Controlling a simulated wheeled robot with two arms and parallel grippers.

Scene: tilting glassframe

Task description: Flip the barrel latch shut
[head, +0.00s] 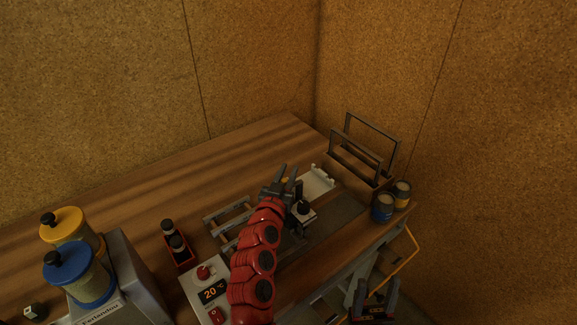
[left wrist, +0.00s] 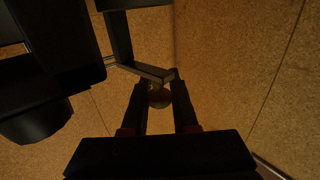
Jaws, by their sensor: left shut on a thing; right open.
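My left gripper (head: 286,178) is over the middle of the bench at the metal fixture. In the left wrist view its fingers (left wrist: 160,100) are on either side of a small round knob (left wrist: 158,97), at the end of a dark bar (left wrist: 145,70). I cannot tell whether this knob belongs to the barrel latch; my arm hides much of the fixture. A pale block with a black knob (head: 303,208) sits just right of my left gripper, and a white bracket (head: 318,182) lies behind it. My right gripper (head: 375,290) is open and empty, low at the right.
A dark upright frame rack (head: 372,140) and two small cans (head: 383,208) stand at the right edge. A control box (head: 212,292), a red holder (head: 178,245) and yellow- and blue-lidded jars (head: 70,262) stand at the left. The back of the wooden bench (head: 240,155) is clear.

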